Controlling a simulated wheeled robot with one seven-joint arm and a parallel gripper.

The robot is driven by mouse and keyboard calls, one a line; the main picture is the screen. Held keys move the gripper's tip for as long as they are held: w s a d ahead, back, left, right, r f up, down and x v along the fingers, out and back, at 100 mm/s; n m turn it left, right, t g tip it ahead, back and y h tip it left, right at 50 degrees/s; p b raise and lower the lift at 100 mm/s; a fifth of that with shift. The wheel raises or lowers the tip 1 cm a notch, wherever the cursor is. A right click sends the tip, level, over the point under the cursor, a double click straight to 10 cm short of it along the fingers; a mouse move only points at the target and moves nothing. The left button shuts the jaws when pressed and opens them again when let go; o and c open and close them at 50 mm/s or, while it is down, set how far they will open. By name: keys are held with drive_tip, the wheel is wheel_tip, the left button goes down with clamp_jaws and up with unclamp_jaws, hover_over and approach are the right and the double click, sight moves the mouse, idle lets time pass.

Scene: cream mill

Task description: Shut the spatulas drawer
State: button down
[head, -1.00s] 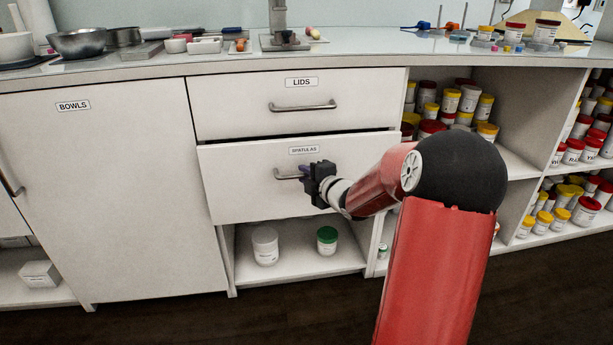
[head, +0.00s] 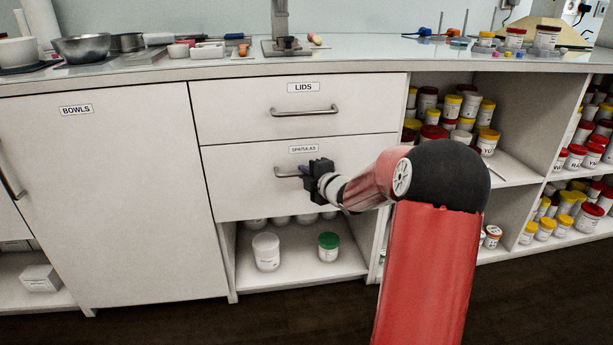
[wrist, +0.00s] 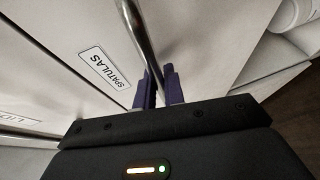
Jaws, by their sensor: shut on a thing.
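The spatulas drawer (head: 238,187) is a white front with a "SPATULAS" label, below the lids drawer (head: 240,108). Its front looks level with the lids drawer, with only a thin line between them. My gripper (head: 305,171) is at the spatulas drawer's metal bar handle (head: 285,172). In the wrist view the purple fingers of my gripper (wrist: 159,88) stand on either side of the handle (wrist: 143,38) and are shut on it. The label (wrist: 105,67) shows beside them. My gripper hides the right part of the handle in the head view.
Below the drawer is an open shelf (head: 300,280) with a white jar (head: 266,252) and a green-lidded jar (head: 328,247). The bowls cupboard (head: 110,200) is to the left. Open shelves with several jars are to the right. The counter (head: 360,62) above holds bowls and tools.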

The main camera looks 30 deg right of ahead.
drive_tip(key=c, duration=1.5)
unclamp_jaws()
drive_tip(key=shift+w, duration=0.2)
drive_tip(key=v, duration=0.7)
drive_tip(key=shift+s, duration=0.4)
